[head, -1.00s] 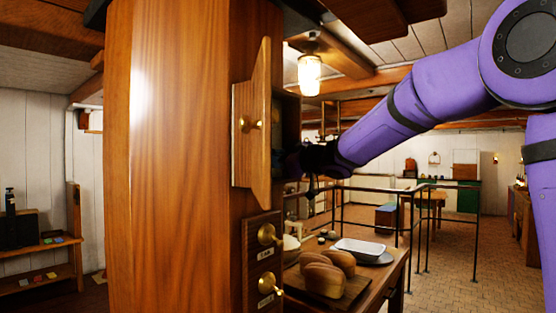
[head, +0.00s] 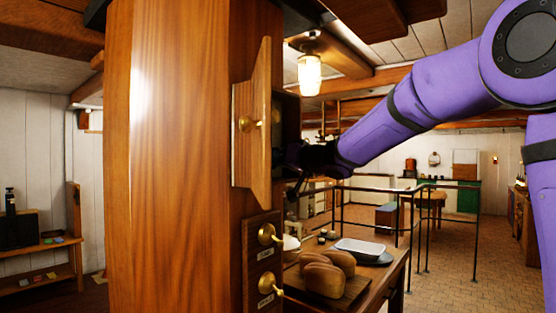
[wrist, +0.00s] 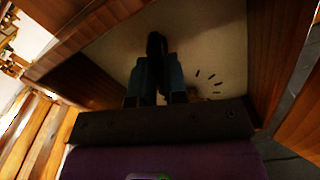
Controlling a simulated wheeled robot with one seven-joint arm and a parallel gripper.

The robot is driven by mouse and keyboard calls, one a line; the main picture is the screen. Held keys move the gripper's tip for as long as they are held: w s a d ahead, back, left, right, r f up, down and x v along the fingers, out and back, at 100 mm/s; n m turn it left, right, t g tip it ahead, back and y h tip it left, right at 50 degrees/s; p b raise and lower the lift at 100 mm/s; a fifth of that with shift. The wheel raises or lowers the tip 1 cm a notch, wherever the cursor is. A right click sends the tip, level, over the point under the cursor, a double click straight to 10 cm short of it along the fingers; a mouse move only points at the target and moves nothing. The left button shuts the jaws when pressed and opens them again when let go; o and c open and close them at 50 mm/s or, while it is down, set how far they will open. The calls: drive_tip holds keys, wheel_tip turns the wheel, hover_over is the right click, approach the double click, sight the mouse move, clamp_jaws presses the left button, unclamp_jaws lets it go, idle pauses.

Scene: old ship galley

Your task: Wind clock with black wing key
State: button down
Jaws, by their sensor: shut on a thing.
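The clock face (wrist: 205,55) shows in the wrist view as a pale dial with several black marks, set inside a wooden case. My gripper (wrist: 157,65) is in front of the dial, its fingers shut on a dark piece that looks like the black wing key (wrist: 155,42). The key's far end lies against the dial in the picture; I cannot tell whether it sits in a winding hole. In the head view my gripper (head: 301,165) reaches the case opening behind the open wooden door (head: 262,160), which hides the dial.
The large wooden column (head: 180,170) fills the left of the head view. Two brass knobs on panels (head: 266,234) sit below the door. A counter with bread loaves (head: 325,278) and a white tray (head: 360,247) stands beneath my arm. Dark railings (head: 380,190) stand behind.

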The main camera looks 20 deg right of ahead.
drive_tip(key=m, duration=0.7)
drive_tip(key=shift+f, duration=0.1)
drive_tip(key=m, duration=0.7)
drive_tip(key=shift+m, duration=0.4)
drive_tip(key=c, duration=1.2)
unclamp_jaws()
drive_tip(key=shift+s, duration=0.1)
drive_tip(key=v, duration=0.6)
